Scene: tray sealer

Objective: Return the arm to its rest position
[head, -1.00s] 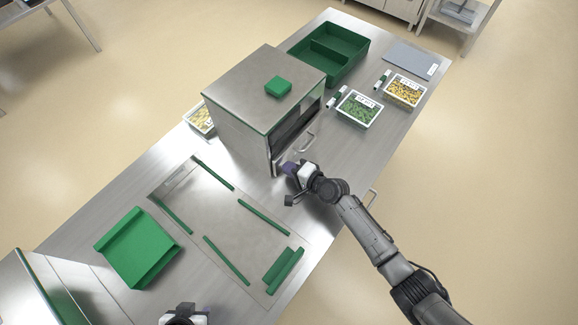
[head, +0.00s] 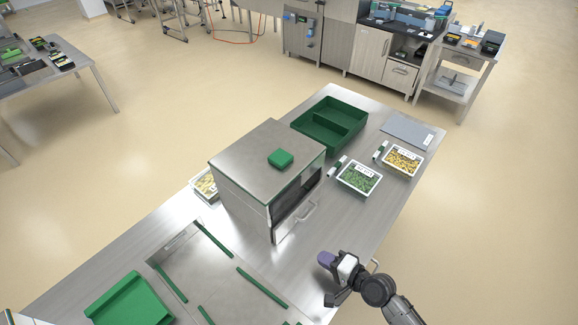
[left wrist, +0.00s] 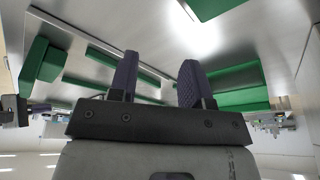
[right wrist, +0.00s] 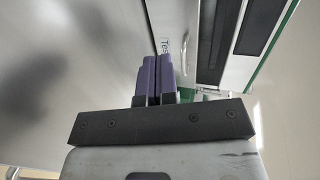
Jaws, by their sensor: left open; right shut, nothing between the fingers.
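My right gripper (head: 326,259) is shut and empty, over the table's right edge, in front of the sealer and apart from it. Its purple fingers (right wrist: 157,78) are together in the right wrist view. The tray sealer (head: 240,190) is a steel box with a green block (head: 281,159) on top and a handle on its front. My left gripper (left wrist: 157,82) is open and empty in its own wrist view; it is out of the head view.
The steel table (head: 150,238) holds a green two-part bin (head: 352,118), a tray of green pieces (head: 358,178), a tray of yellow pieces (head: 403,160) and a grey mat (head: 408,131). Green rails (head: 262,288) and a green holder (head: 130,302) lie near. Floor at right is clear.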

